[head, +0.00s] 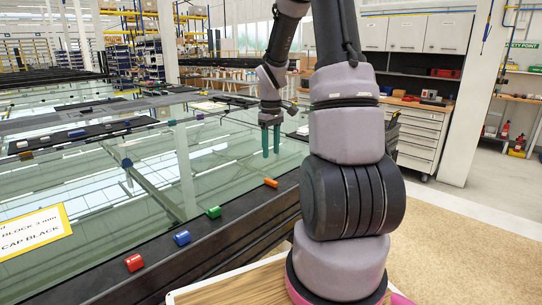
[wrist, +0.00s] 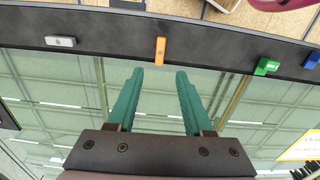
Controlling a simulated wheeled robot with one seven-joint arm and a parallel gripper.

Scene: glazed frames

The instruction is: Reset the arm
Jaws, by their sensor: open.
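My gripper (head: 271,141) hangs over the glass in the head view, with its two teal fingers pointing down. In the wrist view the fingers of my gripper (wrist: 158,75) stand apart with nothing between them. An orange block (head: 271,183) lies on the black frame edge near the gripper. The orange block (wrist: 160,50) also shows just beyond the fingertips in the wrist view, apart from them. My arm rises at the right of the head view and reaches forward over the glass.
Green (head: 214,212), blue (head: 182,238) and red (head: 134,263) blocks lie along the near black frame edge (head: 245,237). A grey block (wrist: 60,41) shows in the wrist view. A yellow-edged sign (head: 32,231) lies at left. The glass (head: 150,190) is wide and mostly clear.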

